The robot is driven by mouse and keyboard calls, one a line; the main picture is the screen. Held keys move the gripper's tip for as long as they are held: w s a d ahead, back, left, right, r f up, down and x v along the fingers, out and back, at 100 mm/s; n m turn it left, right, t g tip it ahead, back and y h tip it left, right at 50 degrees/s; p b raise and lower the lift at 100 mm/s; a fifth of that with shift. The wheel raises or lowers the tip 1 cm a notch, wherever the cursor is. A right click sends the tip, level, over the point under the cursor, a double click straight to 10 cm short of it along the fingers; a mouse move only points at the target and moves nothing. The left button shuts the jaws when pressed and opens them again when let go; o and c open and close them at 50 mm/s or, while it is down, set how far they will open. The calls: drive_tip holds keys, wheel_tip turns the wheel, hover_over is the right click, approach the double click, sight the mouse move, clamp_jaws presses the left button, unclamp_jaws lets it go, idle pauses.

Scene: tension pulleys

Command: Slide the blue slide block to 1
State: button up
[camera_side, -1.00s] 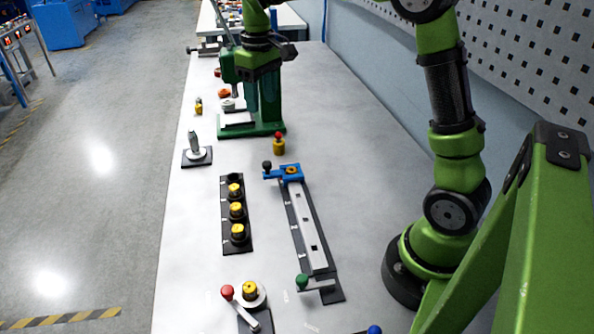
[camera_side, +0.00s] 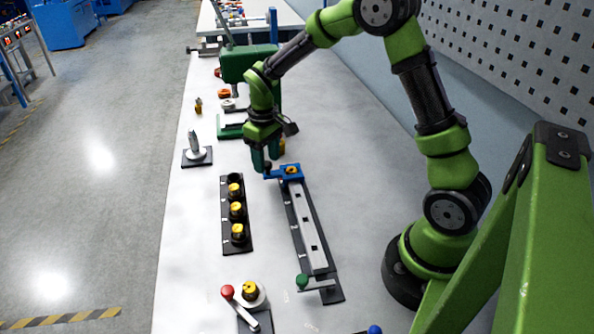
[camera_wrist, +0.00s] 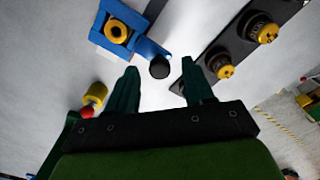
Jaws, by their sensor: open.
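The blue slide block (camera_side: 291,172) sits at the far end of a long slide rail (camera_side: 307,226), with a yellow round piece on its top. A blue arm with a black knob (camera_side: 267,168) sticks out from its left side. My gripper (camera_side: 265,165) is down close to that knob and partly hides it. In the wrist view, my gripper (camera_wrist: 160,85) is open, its two dark green fingers apart. The black knob (camera_wrist: 160,67) shows between and just beyond the fingertips, and the blue slide block (camera_wrist: 115,30) is at upper left. The rail's markings are too small to read.
A black strip with several yellow-topped pulleys (camera_side: 237,212) lies left of the rail. A green-knobbed lever (camera_side: 302,281) is at the rail's near end. A green press (camera_side: 240,70) stands behind my gripper. A yellow piece with a red top (camera_wrist: 93,100) is beside the left finger.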

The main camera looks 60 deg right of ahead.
drive_tip(key=shift+f, duration=0.35)
clamp_jaws()
drive_tip(key=s+a, duration=1.7)
drive_tip(key=shift+s+a, duration=0.2)
drive_tip(key=shift+c, duration=1.8)
unclamp_jaws()
drive_tip(key=shift+s+a, duration=0.1)
drive_tip(key=o, duration=0.4)
drive_tip(key=shift+c, duration=0.2)
